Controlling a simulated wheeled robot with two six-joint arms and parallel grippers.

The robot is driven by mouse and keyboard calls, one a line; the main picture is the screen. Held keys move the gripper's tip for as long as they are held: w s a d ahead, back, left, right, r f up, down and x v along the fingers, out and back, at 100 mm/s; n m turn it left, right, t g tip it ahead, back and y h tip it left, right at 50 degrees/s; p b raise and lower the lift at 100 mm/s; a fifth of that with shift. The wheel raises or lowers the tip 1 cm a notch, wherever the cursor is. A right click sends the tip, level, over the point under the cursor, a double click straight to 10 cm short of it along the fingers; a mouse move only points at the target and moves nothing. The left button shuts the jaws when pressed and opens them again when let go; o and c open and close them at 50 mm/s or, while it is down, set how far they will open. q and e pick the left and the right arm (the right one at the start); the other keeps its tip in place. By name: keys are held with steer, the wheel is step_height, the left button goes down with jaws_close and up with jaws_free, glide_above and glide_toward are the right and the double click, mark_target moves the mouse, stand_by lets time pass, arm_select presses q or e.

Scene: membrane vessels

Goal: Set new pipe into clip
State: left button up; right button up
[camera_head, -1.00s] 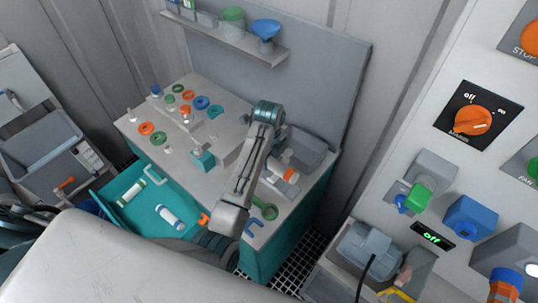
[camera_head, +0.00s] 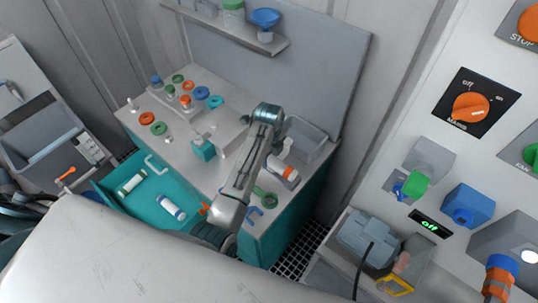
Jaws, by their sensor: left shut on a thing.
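My left gripper (camera_head: 276,150) is at the pipe's upper left, mostly hidden by the arm, and shut on the pipe. The clip is hidden or too small to make out. My right gripper is not in view.
Several coloured rings and small posts stand on the bench's left half, with a teal block (camera_head: 203,149) nearer the middle. A green tool (camera_head: 265,196) lies at the front right. A shelf (camera_head: 230,30) hangs behind. A control panel (camera_head: 455,150) fills the right side.

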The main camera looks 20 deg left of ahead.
arm_select(q)
steer(key=shift+f, duration=0.2)
stand_by(0.6)
steer(key=o, duration=1.1)
